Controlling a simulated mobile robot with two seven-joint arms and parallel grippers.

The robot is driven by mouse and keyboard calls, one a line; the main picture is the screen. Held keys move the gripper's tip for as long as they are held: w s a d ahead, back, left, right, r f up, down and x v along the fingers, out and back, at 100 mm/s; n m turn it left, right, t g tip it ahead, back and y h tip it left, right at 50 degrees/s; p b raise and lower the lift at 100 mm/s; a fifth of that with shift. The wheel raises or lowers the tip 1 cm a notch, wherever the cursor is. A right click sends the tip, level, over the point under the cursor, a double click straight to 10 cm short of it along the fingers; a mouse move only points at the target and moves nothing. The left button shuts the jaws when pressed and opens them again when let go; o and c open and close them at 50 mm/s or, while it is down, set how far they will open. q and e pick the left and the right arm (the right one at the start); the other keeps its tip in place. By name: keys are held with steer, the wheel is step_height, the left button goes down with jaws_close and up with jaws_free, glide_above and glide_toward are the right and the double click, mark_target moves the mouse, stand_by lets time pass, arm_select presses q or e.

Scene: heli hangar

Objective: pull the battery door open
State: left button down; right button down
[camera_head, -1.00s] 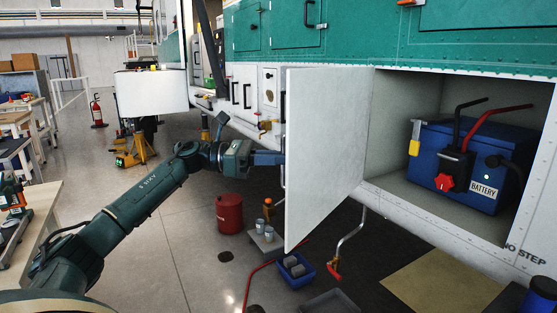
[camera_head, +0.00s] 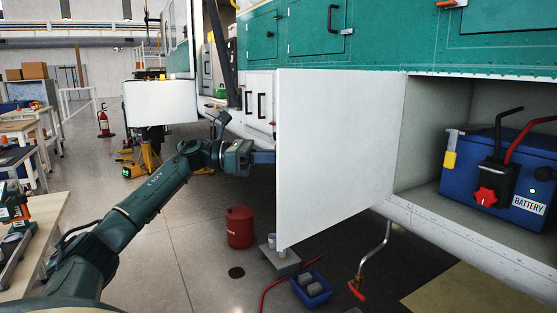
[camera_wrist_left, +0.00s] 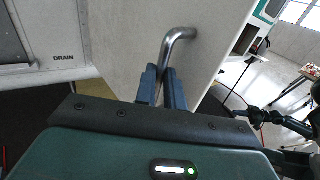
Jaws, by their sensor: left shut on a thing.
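The white battery door (camera_head: 338,150) stands swung wide open in the head view, its hinge side at the right next to the battery bay. Inside the bay is the blue battery (camera_head: 470,176) with a red knob and black and red cables. My left gripper (camera_head: 272,157) is at the door's left edge, its fingertips hidden behind the door. In the left wrist view, my left gripper (camera_wrist_left: 162,85) is shut on the bent metal door handle (camera_wrist_left: 178,38), which stands out from the door face (camera_wrist_left: 130,35).
Benches (camera_head: 35,235) stand at the left.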

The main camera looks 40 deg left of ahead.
arm_select(q)
steer(key=shift+a+r, duration=0.1)
steer(key=shift+r, duration=0.05)
arm_select(e)
steer(key=shift+a, duration=0.1)
arm_select(q)
steer(key=c, duration=1.9)
jaws_free()
steer(key=shift+w, duration=0.1)
steer(key=shift+o, duration=0.7)
steer(key=shift+w+d, duration=0.1)
steer(key=shift+d, duration=0.1)
steer(key=shift+o, duration=1.3)
arm_select(e)
steer(key=shift+f, duration=0.15)
arm_select(q)
steer(key=shift+a, duration=0.15)
